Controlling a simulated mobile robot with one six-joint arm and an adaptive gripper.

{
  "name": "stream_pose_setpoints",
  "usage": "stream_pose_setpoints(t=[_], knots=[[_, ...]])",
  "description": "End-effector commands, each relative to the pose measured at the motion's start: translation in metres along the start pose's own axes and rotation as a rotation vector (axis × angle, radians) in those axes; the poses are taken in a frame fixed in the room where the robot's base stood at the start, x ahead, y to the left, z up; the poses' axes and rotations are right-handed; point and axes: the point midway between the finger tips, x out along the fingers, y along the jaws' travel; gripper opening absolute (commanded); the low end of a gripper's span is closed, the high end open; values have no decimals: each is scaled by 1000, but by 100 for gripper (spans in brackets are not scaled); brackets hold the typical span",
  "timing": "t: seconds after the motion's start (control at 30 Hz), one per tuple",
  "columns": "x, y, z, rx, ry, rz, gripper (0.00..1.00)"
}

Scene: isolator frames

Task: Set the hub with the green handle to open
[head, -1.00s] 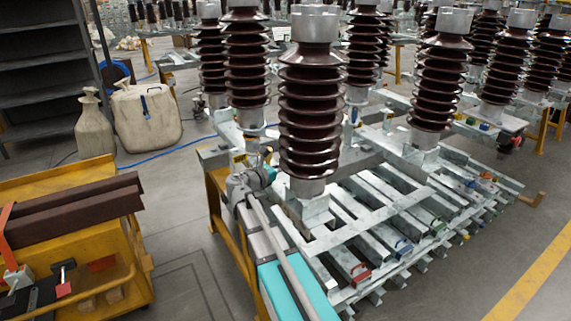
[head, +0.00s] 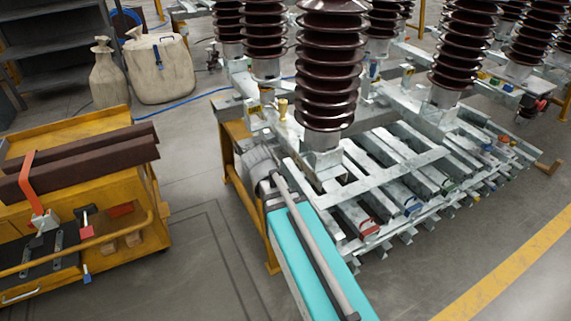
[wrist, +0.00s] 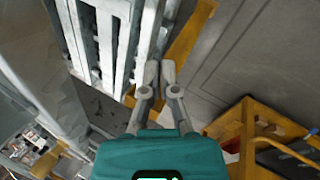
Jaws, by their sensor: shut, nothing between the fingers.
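In the head view a small green handle (head: 447,185) sits on the front row of the galvanized frame (head: 400,175), right of a blue handle (head: 411,208) and a red handle (head: 369,227). The green handle's exact setting is too small to read. My arm reaches up beside the frame's left end, and my gripper is hidden behind my wrist there. In the wrist view my gripper (wrist: 160,74) is shut and empty, over floor beside the pale frame bars (wrist: 105,35). No green handle shows in the wrist view.
Tall brown ribbed insulators (head: 331,75) stand on the frame. A yellow cart (head: 90,185) with dark beams and tools stands at left; it also shows in the wrist view (wrist: 248,125). Pale sacks (head: 160,68) stand behind. Floor is free between cart and frame and at front right.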

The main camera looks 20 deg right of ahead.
Motion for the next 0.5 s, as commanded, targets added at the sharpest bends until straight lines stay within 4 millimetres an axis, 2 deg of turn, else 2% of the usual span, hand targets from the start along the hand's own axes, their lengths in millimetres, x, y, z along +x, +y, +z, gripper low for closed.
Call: stream_pose_setpoints(t=[0.03, 0.2, 0.33, 0.5], knots=[[2, -18, 10, 72, 3, -68, 0], [-2, -61, 26, 279, -12, -266, 0], [-6, -81, 32, 376, -31, -364, 0], [-9, -91, 36, 429, -46, -417, 0]])
